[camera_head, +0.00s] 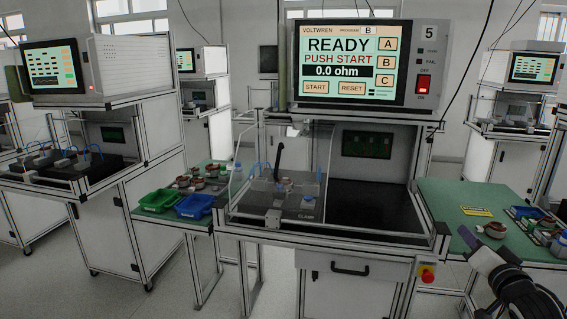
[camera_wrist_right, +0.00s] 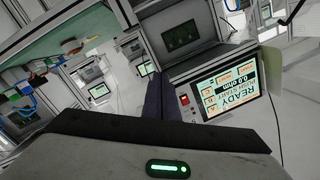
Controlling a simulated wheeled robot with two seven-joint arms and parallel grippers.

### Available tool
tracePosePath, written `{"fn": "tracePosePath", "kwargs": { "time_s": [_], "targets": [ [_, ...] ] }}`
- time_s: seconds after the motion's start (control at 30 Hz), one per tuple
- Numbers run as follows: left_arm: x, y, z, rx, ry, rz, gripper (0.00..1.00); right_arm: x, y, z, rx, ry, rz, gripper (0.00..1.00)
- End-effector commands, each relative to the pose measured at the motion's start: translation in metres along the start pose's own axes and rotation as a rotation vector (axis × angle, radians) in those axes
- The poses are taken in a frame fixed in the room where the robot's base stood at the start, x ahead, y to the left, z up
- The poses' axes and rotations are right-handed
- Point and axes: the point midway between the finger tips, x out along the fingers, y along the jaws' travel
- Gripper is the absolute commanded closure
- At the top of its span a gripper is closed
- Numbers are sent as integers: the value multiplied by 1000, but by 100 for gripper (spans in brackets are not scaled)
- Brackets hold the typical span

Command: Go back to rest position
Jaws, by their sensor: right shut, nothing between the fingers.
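My right gripper (camera_head: 467,240) comes in at the lower right of the head view, over the front left part of the right green table (camera_head: 440,205). In the right wrist view its dark fingers (camera_wrist_right: 160,98) are together with nothing between them. My left gripper is not in view. The test station (camera_head: 372,205) stands in the middle, with its screen (camera_head: 341,62) reading READY, PUSH START and 0.0 ohm. The screen also shows, turned over, in the right wrist view (camera_wrist_right: 232,90). The red power switch (camera_head: 424,85) is lit.
A green bin (camera_head: 158,201) and a blue bin (camera_head: 195,206) sit on the left table, with several stators behind them. A yellow label (camera_head: 477,211) and several parts lie on the right table. A red emergency button (camera_head: 427,273) sticks out at the station's front right corner.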

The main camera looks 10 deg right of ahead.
Motion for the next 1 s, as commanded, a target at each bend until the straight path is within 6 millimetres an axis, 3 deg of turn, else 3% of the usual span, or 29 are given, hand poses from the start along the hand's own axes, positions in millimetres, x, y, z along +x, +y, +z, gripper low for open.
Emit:
{"fn": "tracePosePath", "kwargs": {
  "time_s": [0.03,0.17,0.27,0.4,0.5,0.7,0.9,0.93,1.0],
  "targets": [
    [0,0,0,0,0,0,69,-10,7,28,-64,-49,9,100],
    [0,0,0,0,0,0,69,-44,26,101,-262,-186,16,100],
    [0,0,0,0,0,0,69,-84,42,164,-434,-314,1,100],
    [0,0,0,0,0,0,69,-153,63,243,-663,-495,-52,100],
    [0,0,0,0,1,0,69,-204,74,286,-797,-608,-107,100],
    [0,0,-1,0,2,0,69,-288,87,341,-978,-773,-215,100],
    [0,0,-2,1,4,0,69,-363,93,375,-1102,-900,-327,100],
    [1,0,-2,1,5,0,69,-373,92,380,-1115,-915,-343,100],
    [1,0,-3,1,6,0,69,-372,75,391,-1029,-896,-312,100]
  ]
}}
